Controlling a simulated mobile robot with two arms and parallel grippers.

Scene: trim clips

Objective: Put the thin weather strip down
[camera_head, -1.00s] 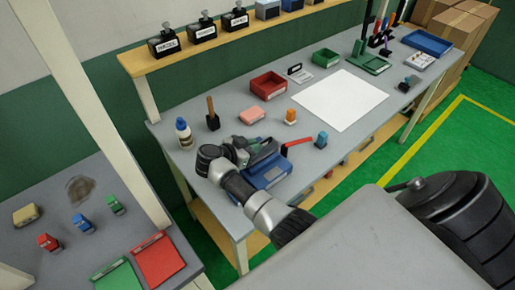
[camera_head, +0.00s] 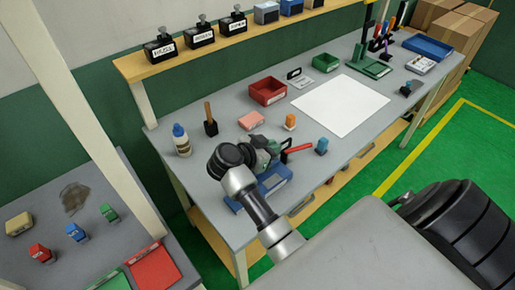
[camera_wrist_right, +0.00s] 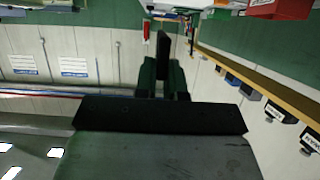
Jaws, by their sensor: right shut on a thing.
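My right gripper (camera_head: 272,152) is over the near left part of the grey workbench (camera_head: 222,98), above or beside a blue tray (camera_head: 273,186). In the right wrist view its two green fingers (camera_wrist_right: 163,78) are shut on a thin dark piece, which looks like the weather strip (camera_wrist_right: 164,48) and stands out beyond the fingertips. In the head view the strip is mostly hidden by the gripper; a small dark bit shows beside it. I cannot tell whether it touches anything. My left gripper is not in view.
A pink block (camera_head: 251,120), an orange piece (camera_head: 290,121) and a red bin (camera_head: 268,91) lie behind. A glue bottle (camera_head: 181,140) stands left. The white sheet (camera_head: 341,104) is bare.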

